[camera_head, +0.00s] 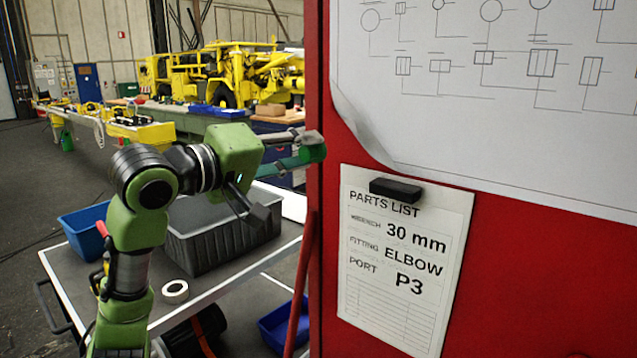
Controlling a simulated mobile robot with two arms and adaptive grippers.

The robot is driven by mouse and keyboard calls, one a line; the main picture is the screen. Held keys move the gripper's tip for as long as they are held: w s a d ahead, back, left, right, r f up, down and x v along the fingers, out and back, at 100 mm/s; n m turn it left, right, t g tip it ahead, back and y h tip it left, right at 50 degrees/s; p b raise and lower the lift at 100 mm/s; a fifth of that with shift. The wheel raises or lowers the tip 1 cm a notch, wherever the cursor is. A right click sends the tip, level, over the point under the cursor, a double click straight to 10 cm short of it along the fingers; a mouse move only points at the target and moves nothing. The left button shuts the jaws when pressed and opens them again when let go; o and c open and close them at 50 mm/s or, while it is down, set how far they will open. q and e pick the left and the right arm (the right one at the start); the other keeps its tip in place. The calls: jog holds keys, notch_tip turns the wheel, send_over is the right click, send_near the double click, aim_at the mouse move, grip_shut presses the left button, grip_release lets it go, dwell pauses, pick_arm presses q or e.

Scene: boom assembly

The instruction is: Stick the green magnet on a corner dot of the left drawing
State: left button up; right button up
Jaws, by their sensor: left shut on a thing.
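My left gripper (301,147) comes in from the left and is shut on the green magnet (314,150), a small dark green piece at the fingertips. The magnet is at the left edge of the red panel (520,260) in the picture; I cannot tell whether it touches the panel. A large white drawing (470,120) with line symbols hangs at the upper right of the panel. Its lower left corner curls away from the surface. Its top and right parts are out of frame, and I see no corner dot clearly. My right gripper is not in view.
A parts list sheet (385,280) hangs below the drawing under a black magnet (395,190). At the left, a cart (225,297) carries a grey bin (215,245), a blue bin (83,232) and a tape roll (175,291). A yellow machine (225,75) stands behind.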

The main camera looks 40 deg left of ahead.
pick_arm(q)
jog(key=shift+w+r+p, duration=0.3)
jog(key=shift+w+r, duration=0.1)
jog(key=shift+r, duration=0.1)
jog(key=w+p, duration=0.1)
jog(key=w, duration=0.2)
jog(key=w+p, duration=0.2)
jog(key=w, duration=0.1)
jog(key=w+a+p, duration=0.1)
jog(key=w, duration=0.2)
jog(key=shift+w+p, duration=0.15)
jog(key=shift+p, duration=0.15)
jog(key=shift+w+f, duration=0.1)
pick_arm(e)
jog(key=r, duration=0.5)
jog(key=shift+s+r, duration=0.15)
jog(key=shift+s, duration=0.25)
pick_arm(q)
jog(key=shift+w, duration=0.2)
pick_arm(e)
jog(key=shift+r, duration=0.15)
